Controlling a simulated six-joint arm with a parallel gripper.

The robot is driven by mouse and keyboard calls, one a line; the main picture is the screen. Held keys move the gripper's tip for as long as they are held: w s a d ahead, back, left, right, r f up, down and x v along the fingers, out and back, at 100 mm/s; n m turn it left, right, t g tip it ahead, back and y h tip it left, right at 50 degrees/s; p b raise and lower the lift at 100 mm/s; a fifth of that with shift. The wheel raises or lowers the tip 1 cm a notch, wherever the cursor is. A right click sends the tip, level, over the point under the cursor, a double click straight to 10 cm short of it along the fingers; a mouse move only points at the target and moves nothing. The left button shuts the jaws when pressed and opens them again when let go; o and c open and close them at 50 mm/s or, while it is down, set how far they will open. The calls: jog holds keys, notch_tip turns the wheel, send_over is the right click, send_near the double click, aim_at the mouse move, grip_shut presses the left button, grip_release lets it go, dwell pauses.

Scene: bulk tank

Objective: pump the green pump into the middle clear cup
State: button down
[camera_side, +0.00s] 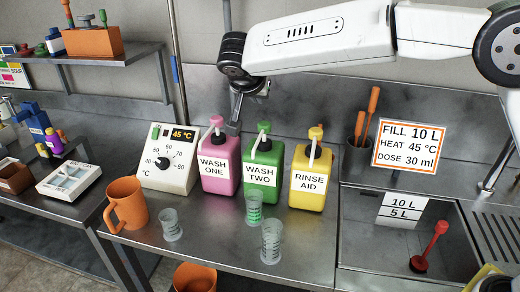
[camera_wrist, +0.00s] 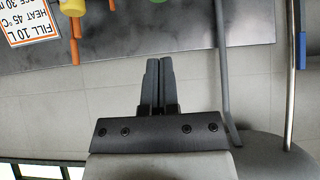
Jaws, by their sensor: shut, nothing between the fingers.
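The green pump bottle (camera_side: 263,165), labelled WASH TWO, stands on the steel counter between the pink and yellow bottles, its green pump head (camera_side: 263,128) on top and its pale spout pointing forward. The middle clear cup (camera_side: 254,208) stands in front of it and shows green inside its lower part. Another clear cup (camera_side: 171,225) is to the left, and one (camera_side: 271,242) is nearer the front. My gripper (camera_side: 234,129) is shut and empty, pointing down behind the bottles, between the pink and green pump heads. Its shut fingers (camera_wrist: 158,62) also show in the wrist view.
The pink bottle (camera_side: 220,165) and yellow bottle (camera_side: 311,178) flank the green one. A temperature dial box (camera_side: 168,160) and orange jug (camera_side: 126,204) stand left. The sink (camera_side: 450,230), holding a red plunger (camera_side: 428,250), and the orange-handled tools (camera_side: 369,115) are right.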

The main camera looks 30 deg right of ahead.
notch_tip(320, 180, up, 2)
jog(key=shift+a+r, duration=0.1)
jog(key=shift+r, duration=0.1)
dwell(0.4)
send_over(266, 122)
jog(key=s+a, duration=0.2)
notch_tip(266, 122, down, 7)
jog(key=shift+w+d+f, duration=0.1)
jog(key=shift+w+d, duration=0.05)
notch_tip(266, 122, down, 2)
jog(key=shift+f, duration=0.95)
